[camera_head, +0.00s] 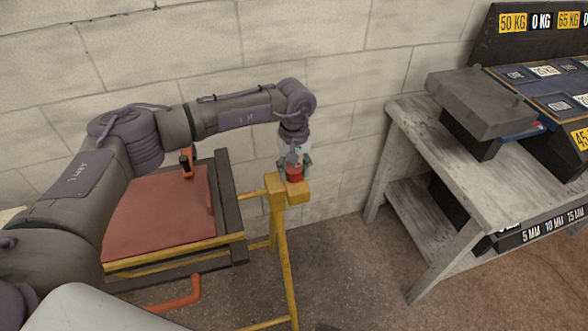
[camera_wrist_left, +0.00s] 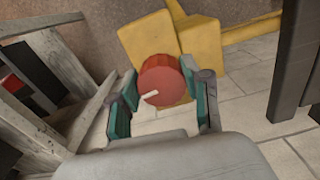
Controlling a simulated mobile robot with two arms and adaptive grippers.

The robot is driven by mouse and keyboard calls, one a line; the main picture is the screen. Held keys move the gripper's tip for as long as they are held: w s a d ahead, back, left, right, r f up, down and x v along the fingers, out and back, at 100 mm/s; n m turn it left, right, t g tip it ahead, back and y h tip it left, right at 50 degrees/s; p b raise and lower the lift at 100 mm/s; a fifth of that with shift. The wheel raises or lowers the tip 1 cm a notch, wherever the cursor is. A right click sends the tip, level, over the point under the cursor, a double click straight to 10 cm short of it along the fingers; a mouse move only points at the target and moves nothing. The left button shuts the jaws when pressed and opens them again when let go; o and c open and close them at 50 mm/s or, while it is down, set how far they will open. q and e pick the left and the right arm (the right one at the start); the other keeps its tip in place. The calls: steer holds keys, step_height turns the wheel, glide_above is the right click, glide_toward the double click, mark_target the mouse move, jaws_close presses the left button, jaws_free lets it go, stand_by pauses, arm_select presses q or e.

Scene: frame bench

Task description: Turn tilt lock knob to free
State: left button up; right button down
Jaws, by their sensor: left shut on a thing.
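The tilt lock knob (camera_head: 294,174) is red and round. It sits on top of the yellow frame post (camera_head: 277,207) in the head view. In the left wrist view the knob (camera_wrist_left: 162,82) shows a white pointer mark aimed toward the lower left. My left gripper (camera_head: 294,162) reaches down onto the knob from above. In the left wrist view its teal-padded fingers (camera_wrist_left: 164,98) stand on both sides of the knob and are shut on it. My right gripper is in neither view.
A red-brown panel (camera_head: 150,215) in a dark frame with yellow edges lies left of the post. An orange handle (camera_head: 178,297) sits below it. A grey workbench (camera_head: 470,165) with weight bins stands at right. Floor between post and bench is clear.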

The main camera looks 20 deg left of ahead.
arm_select(q)
steer(key=n+b, duration=0.2)
steer(key=n, duration=0.1)
steer(key=shift+w+f, duration=0.1)
steer(key=shift+f, duration=0.05)
steer(key=n+b, duration=0.3)
steer(key=n, duration=0.1)
steer(key=shift+d+n, duration=0.1)
steer(key=shift+n, duration=0.3)
steer(key=n+b, duration=0.1)
steer(key=n, duration=0.2)
steer(key=shift+w+b, duration=0.15)
steer(key=shift+b, duration=0.15)
steer(key=n+b, duration=0.1)
steer(key=n, duration=0.4)
steer(key=shift+w, duration=0.1)
steer(key=n+b, duration=0.1)
steer(key=n, duration=0.3)
steer(key=shift+w+n, duration=0.1)
steer(key=shift+n, duration=0.2)
steer(key=n, duration=0.4)
steer(key=shift+n+b, duration=0.3)
steer(key=shift+b, duration=0.05)
steer(key=n, duration=0.4)
steer(key=shift+w+a+r, duration=0.1)
steer(key=shift+a+r, duration=0.1)
steer(key=shift+a, duration=0.05)
steer(key=shift+a+n, duration=0.1)
steer(key=shift+n, duration=2.1)
